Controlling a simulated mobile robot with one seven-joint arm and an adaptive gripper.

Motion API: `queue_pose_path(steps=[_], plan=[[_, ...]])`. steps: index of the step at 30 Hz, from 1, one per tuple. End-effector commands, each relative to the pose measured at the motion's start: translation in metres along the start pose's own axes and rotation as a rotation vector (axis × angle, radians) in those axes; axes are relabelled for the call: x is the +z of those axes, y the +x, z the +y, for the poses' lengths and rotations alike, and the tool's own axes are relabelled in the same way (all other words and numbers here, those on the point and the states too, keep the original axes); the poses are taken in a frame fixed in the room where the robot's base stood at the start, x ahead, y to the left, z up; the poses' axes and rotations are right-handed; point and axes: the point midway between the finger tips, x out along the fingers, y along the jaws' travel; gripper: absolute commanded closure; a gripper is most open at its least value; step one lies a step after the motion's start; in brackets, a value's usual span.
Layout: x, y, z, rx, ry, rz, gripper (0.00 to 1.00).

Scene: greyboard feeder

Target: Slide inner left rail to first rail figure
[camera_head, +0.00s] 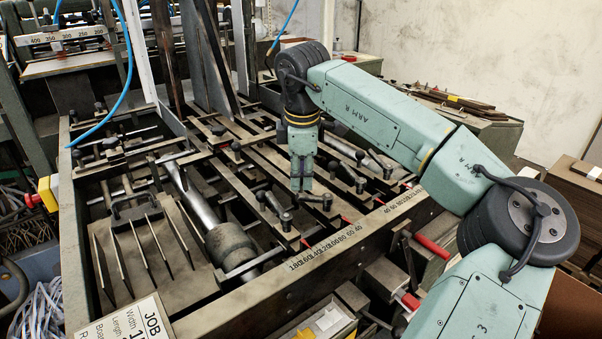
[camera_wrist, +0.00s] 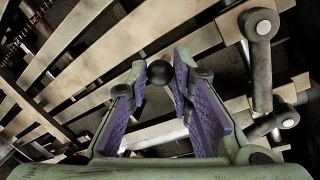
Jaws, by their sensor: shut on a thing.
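My gripper (camera_head: 301,188) points down over the middle of the feeder, above the inner left rail (camera_head: 333,212). In the wrist view its purple-padded fingers (camera_wrist: 161,80) are closed around a round black knob (camera_wrist: 160,72). In the head view the fingers hide this knob. The inner left rail is a flat, worn metal bar running diagonally to the front beam. Its red pointer (camera_head: 347,220) sits near the 40 and 60 end of the left scale (camera_head: 322,248). The exact figure is too small to tell.
A clamp lever (camera_wrist: 259,60) stands close to the right of my fingers. Another rail with a lever (camera_head: 285,218) lies to the left, and more rails lie to the right. A thick cylinder (camera_head: 230,245) and the front beam (camera_head: 240,308) bound the area.

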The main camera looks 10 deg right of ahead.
Motion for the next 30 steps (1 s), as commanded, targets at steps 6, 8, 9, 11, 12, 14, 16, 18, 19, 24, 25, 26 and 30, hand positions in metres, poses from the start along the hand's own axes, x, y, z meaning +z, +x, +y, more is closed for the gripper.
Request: queue_pose_path(steps=[6,8,9,11,12,14,16,18,19,24,25,26,30], plan=[[0.0,-0.0002,-0.0001,0.0,0.0,0.0,1.0],[0.0,-0.0002,-0.0001,0.0,0.0,0.0,1.0],[0.0,-0.0002,-0.0001,0.0,0.0,0.0,1.0],[0.0,-0.0002,-0.0001,0.0,0.0,0.0,1.0],[0.0,-0.0002,-0.0001,0.0,0.0,0.0,1.0],[0.0,-0.0002,-0.0001,0.0,0.0,0.0,1.0],[0.0,-0.0001,-0.0001,0.0,0.0,0.0,1.0],[-0.0004,0.001,-0.0006,0.0,0.0,-0.001,1.0],[-0.0009,0.0017,-0.001,0.0,0.0,-0.001,1.0],[-0.0054,0.0025,-0.0041,-0.002,-0.001,-0.001,1.0],[-0.0059,0.0015,-0.0043,-0.002,-0.002,-0.001,1.0],[-0.0061,0.0005,-0.0042,-0.003,-0.002,0.0,1.0],[-0.0061,-0.0008,-0.0039,-0.004,-0.002,0.001,1.0]])
